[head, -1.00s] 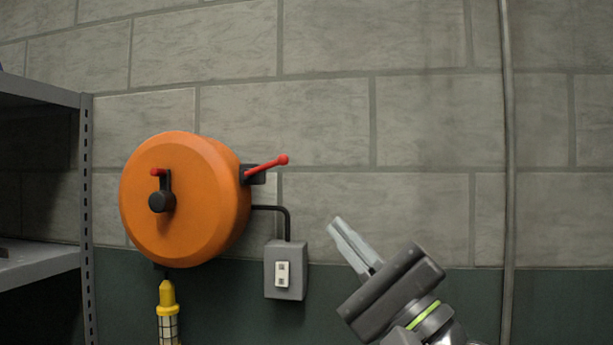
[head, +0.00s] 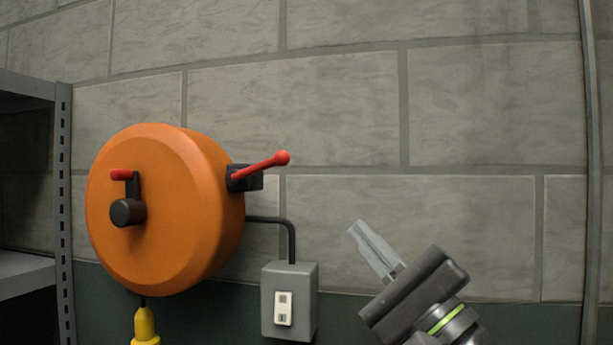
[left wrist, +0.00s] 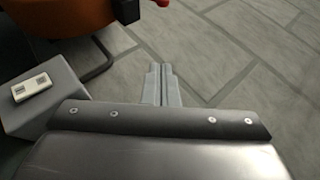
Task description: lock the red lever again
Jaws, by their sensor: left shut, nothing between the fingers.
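The red lever (head: 262,164) sticks out from a black bracket (head: 245,178) on the right side of the orange reel (head: 165,210). It slants up to the right and ends in a round knob. My left gripper (head: 361,233) is below and to the right of the lever, apart from it, with its fingers shut and empty. In the left wrist view the shut fingers (left wrist: 160,72) point toward the wall, and the red knob (left wrist: 163,2) is partly cut off at the top edge. My right gripper is in neither view.
A grey switch box (head: 290,318) is on the wall below the lever, joined to the reel by a black conduit (head: 291,235). The reel has a red-handled crank (head: 127,211). A metal shelf (head: 63,190) stands at left. The wall right of the lever is clear.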

